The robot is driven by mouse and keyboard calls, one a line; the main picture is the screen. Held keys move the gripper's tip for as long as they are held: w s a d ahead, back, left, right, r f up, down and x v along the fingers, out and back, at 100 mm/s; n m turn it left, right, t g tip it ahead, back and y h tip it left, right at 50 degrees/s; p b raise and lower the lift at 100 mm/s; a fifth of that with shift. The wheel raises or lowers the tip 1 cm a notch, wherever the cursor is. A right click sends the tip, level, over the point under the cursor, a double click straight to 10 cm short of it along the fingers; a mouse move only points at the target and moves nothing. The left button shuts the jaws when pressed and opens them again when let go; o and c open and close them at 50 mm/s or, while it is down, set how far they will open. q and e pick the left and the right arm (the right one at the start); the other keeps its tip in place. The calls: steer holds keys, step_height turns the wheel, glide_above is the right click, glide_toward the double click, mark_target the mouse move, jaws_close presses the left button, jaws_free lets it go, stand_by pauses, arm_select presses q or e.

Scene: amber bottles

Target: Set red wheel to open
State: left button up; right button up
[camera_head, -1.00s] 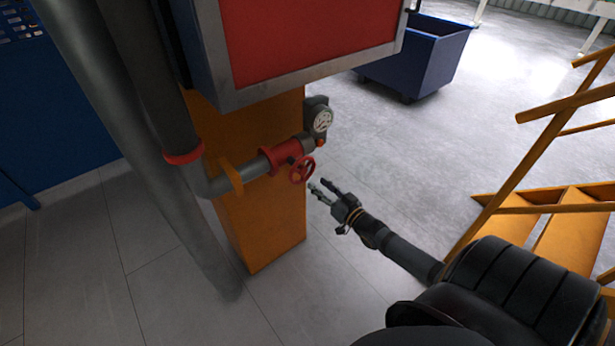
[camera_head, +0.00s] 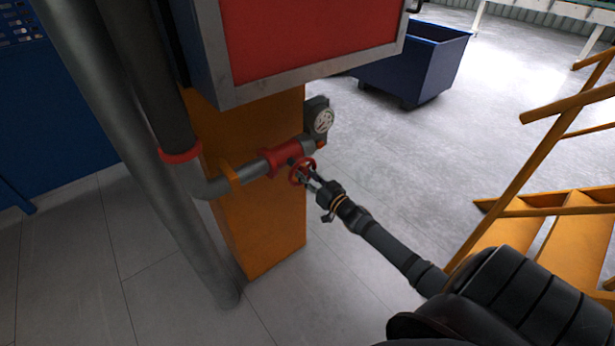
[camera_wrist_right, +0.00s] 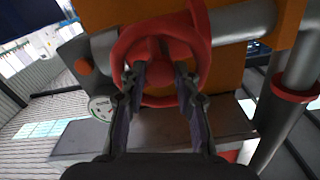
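The red wheel (camera_head: 302,171) is a small round handwheel on the red valve body (camera_head: 285,156) of a grey pipe. In the wrist view the wheel (camera_wrist_right: 120,55) fills the upper middle, with its hub and spokes facing me. My right gripper (camera_head: 308,180) is at the wheel. In the wrist view its two fingers (camera_wrist_right: 161,72) are spread, with a gap between them, and their tips lie within the rim's outline near the hub. Whether they touch the wheel I cannot tell. My left gripper is not in view.
A round gauge (camera_head: 323,121) sits beside the valve, in front of an orange column (camera_head: 260,220). A red-panelled box (camera_head: 300,35) hangs above. Grey pipes (camera_head: 150,150) stand at left, orange stairs (camera_head: 540,225) at right. A blue bin (camera_head: 425,65) stands behind on open floor.

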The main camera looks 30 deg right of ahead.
jaws_close()
steer(key=shift+n, duration=0.4)
steer(key=n+p, duration=0.1)
steer(key=n, duration=0.3)
steer(key=n+p, duration=0.1)
steer(key=n, duration=0.5)
steer(key=n+p, duration=0.1)
steer(key=n, duration=0.5)
steer(key=shift+n, duration=0.4)
steer(key=n, duration=0.5)
steer(key=shift+f, duration=0.1)
steer(key=shift+n, duration=0.4)
